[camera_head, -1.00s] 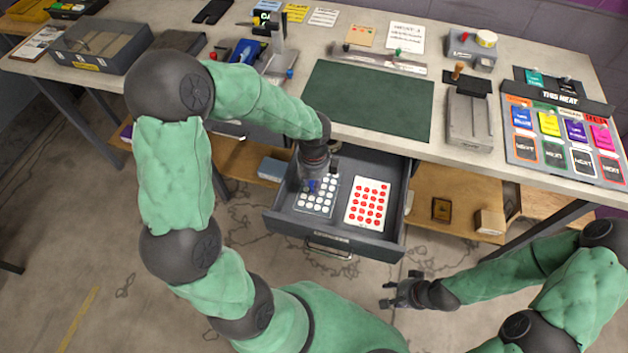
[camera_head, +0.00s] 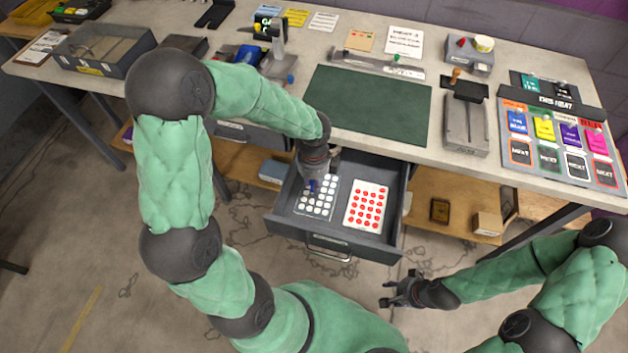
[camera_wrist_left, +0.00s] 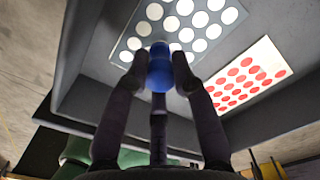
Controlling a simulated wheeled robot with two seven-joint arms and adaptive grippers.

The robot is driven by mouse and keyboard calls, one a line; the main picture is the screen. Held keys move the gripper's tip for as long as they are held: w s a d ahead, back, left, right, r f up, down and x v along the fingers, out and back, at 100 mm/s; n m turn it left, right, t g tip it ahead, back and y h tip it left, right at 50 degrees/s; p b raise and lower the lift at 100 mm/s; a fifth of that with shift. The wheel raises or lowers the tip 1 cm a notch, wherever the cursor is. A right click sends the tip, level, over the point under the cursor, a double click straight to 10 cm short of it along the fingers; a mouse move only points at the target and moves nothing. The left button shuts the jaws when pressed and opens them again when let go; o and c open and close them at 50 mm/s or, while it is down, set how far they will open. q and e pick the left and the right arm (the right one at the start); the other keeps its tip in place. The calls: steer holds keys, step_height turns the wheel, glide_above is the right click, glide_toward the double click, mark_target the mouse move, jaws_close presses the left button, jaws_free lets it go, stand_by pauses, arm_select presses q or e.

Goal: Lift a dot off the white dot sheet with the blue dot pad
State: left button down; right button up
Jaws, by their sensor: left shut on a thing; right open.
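My left gripper (camera_head: 312,177) is inside the open drawer, shut on the blue dot pad (camera_head: 312,186). In the left wrist view the dot pad (camera_wrist_left: 159,68) sits between the two fingertips, at the edge of the white dot sheet (camera_wrist_left: 180,22). In the head view the white dot sheet (camera_head: 318,205) lies on the left of the drawer floor, partly hidden by my gripper. I cannot tell whether the pad touches the sheet. My right gripper (camera_head: 400,289) is open and empty, low in front of the drawer to the right.
A red dot sheet (camera_head: 366,206) lies beside the white one in the grey drawer (camera_head: 390,222), whose walls surround both. The workbench edge is just behind and above the drawer. A green mat (camera_head: 368,100) leaves clear room on the bench. Floor in front is free.

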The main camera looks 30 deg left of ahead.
arm_select(q)
steer(key=shift+r+p, duration=2.1)
steer(key=shift+r, duration=0.2)
